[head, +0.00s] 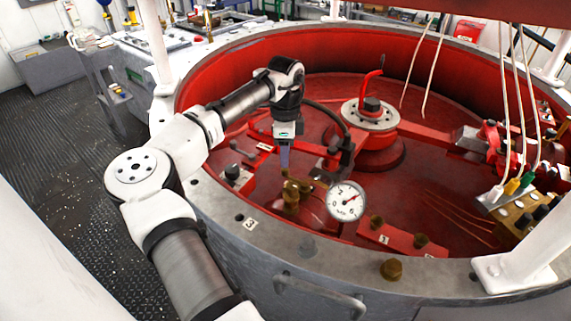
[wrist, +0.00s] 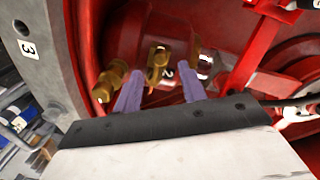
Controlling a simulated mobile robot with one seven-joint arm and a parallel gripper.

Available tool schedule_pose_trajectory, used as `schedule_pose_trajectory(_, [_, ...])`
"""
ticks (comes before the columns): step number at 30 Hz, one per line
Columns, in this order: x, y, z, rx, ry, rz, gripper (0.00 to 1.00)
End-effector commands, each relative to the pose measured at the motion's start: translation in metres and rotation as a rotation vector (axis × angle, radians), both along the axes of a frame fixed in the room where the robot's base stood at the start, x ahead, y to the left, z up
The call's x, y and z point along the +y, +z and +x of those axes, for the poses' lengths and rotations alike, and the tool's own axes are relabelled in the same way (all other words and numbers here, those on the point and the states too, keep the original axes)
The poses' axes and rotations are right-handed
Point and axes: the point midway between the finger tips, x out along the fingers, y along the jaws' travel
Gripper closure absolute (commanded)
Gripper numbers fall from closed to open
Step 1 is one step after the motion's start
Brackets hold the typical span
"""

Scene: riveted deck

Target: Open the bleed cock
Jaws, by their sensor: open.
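The bleed cock appears to be the brass fitting (head: 291,197) standing inside the red well, just left of the dial gauge (head: 345,201) in the head view. I cannot tell which brass part is the handle. My gripper (head: 285,163) points down just above the brass fitting, its purple fingers open and empty. The fingers (wrist: 161,82) look apart from the brass; exact contact is unclear.
A red hub (head: 370,115) with a bent handle stands behind. Red arms, hoses and a brass block (head: 520,212) with cables lie at right.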

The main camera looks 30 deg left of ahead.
Motion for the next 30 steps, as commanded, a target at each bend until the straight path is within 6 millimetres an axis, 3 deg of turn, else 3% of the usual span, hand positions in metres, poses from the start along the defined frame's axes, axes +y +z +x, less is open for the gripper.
schedule_pose_trajectory(3, [0.0, -0.021, -0.002, 0.001, 0.001, 0.0, 0.59])
schedule_pose_trajectory(9, [-0.001, -0.046, -0.002, 0.001, 0.001, 0.001, 0.59])
schedule_pose_trajectory(21, [-0.001, -0.053, -0.002, -0.001, 0.001, 0.001, 0.6])
schedule_pose_trajectory(30, [-0.001, -0.052, -0.002, -0.001, 0.001, 0.001, 0.99])
